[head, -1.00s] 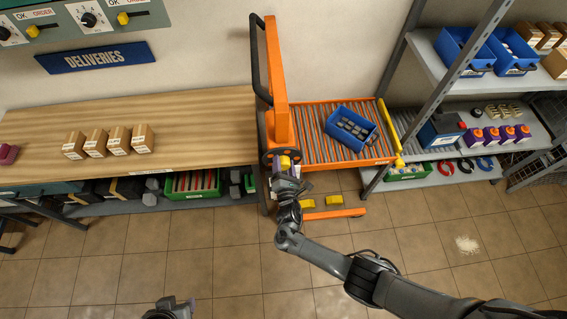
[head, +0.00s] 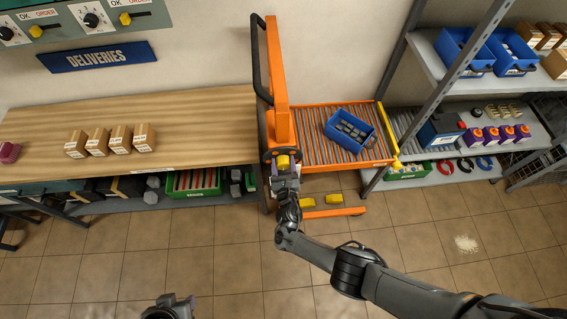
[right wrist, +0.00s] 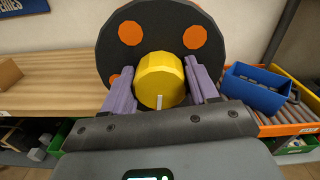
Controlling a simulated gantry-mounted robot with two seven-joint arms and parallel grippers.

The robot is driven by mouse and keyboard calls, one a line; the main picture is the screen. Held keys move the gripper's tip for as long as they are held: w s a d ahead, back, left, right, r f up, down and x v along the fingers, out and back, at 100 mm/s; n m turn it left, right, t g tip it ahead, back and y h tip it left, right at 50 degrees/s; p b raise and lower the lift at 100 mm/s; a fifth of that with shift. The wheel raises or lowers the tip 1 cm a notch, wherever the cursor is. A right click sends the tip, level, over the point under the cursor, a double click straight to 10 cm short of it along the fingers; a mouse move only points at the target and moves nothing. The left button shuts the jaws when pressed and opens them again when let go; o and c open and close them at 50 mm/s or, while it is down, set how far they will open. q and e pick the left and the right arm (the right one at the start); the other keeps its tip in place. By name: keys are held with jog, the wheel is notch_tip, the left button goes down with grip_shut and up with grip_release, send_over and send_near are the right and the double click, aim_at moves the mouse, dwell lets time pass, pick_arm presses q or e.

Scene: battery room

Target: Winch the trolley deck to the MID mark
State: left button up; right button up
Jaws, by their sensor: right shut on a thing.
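The orange trolley has a tall mast (head: 277,75) and a roller deck (head: 308,147). Low on the mast is a dark winch wheel with orange spots (right wrist: 190,37) and a yellow knob (head: 283,161). My right gripper (head: 285,176) is at this knob. In the right wrist view, the gripper's purple fingers (right wrist: 160,88) stand on both sides of the yellow knob (right wrist: 159,76) and are shut on it. My left gripper (head: 172,307) shows only partly at the bottom edge, away from the trolley; its jaws are unclear. I cannot make out the MID mark.
A blue bin (head: 338,139) with grey blocks sits on the deck. A shelf rack (head: 408,178) stands close on the right, the wooden bench (head: 190,100) on the left. Two yellow pieces (head: 334,198) are low under the trolley. The floor in front (head: 240,255) is clear.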

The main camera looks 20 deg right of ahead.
jog(key=shift+r+n, duration=0.2)
jog(key=shift+n, duration=0.4)
jog(key=shift+a, duration=0.1)
jog(key=o, duration=1)
jog(key=shift+f, duration=0.1)
jog(key=shift+s+a+p, duration=0.1)
jog(key=shift+s+p, duration=0.3)
jog(key=shift+s, duration=0.1)
jog(key=p+v, duration=0.3)
jog(key=v, duration=0.6)
jog(key=shift+s, duration=0.4)
